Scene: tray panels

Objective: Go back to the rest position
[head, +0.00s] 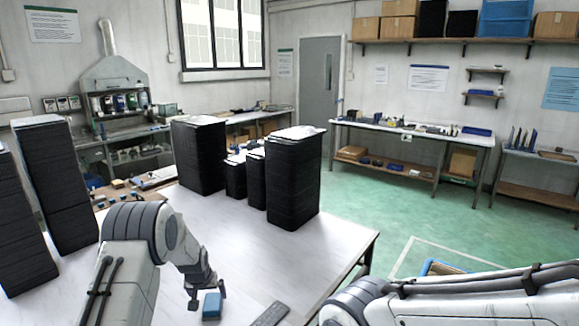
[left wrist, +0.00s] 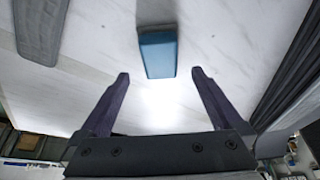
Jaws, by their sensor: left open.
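My left gripper (head: 207,293) hangs over the white table (head: 250,262), with its fingers pointing down. In the left wrist view its two dark fingers (left wrist: 160,76) are spread apart with nothing between them. A small blue block (head: 211,307) lies on the table by the fingertips. In the left wrist view the blue block (left wrist: 158,55) is just beyond the open fingers, apart from both. My right arm shows at the lower right of the head view, but its gripper is out of the picture.
Tall black stacks of tray panels stand at the left (head: 60,185) and at the table's far side (head: 293,180). A flat dark grey piece (head: 270,315) lies on the table at the front. The table's middle is clear.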

